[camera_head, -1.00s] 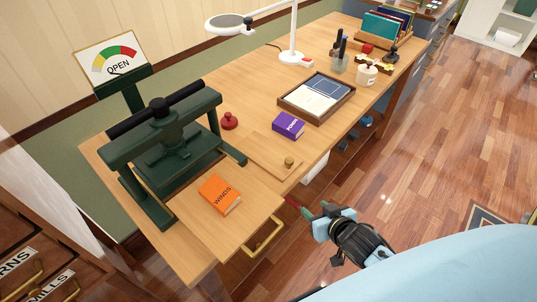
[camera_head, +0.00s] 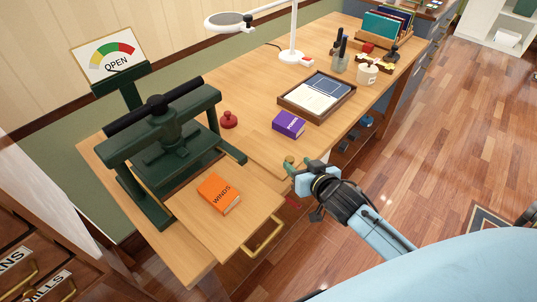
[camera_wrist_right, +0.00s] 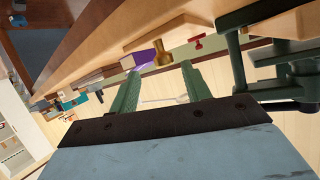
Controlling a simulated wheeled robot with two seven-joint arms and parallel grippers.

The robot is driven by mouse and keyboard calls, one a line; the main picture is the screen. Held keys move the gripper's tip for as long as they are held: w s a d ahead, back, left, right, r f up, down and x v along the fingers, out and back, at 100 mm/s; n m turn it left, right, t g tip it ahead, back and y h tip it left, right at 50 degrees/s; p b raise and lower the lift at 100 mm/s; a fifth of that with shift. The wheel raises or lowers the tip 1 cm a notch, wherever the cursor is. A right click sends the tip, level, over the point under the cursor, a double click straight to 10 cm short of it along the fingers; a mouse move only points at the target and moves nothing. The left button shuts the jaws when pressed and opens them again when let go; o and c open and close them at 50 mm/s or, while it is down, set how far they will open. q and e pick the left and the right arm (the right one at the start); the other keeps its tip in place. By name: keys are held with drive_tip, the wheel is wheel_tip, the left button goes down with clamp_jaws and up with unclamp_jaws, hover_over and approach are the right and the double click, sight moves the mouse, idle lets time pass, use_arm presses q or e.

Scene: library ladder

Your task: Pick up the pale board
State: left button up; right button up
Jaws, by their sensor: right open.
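The pale board (camera_head: 264,150) lies flat on the desk, right of the dark green press (camera_head: 165,145), with a small brass knob (camera_head: 289,160) near its front end. My right gripper (camera_head: 288,170) is at the desk's front edge, close to the knob, and partly covers the board's front end. In the right wrist view, the open green fingers (camera_wrist_right: 158,85) point toward the knob (camera_wrist_right: 163,55), with nothing between them. I cannot tell whether they touch the knob. My left gripper is not in view.
An orange book (camera_head: 219,194) lies on the pulled-out wooden surface by the press. A purple box (camera_head: 289,125), a red knobbed object (camera_head: 229,119) and a dark-framed tray (camera_head: 318,97) stand around the board. A lamp (camera_head: 292,40) is behind.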

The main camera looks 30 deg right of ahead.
sight(291, 160)
drive_tip(key=x, duration=0.3)
drive_tip(key=b+x, duration=0.1)
drive_tip(key=x, duration=0.1)
drive_tip(key=shift+a, duration=0.3)
drive_tip(key=shift+r, duration=0.1)
drive_tip(key=shift+c, duration=0.3)
clamp_jaws()
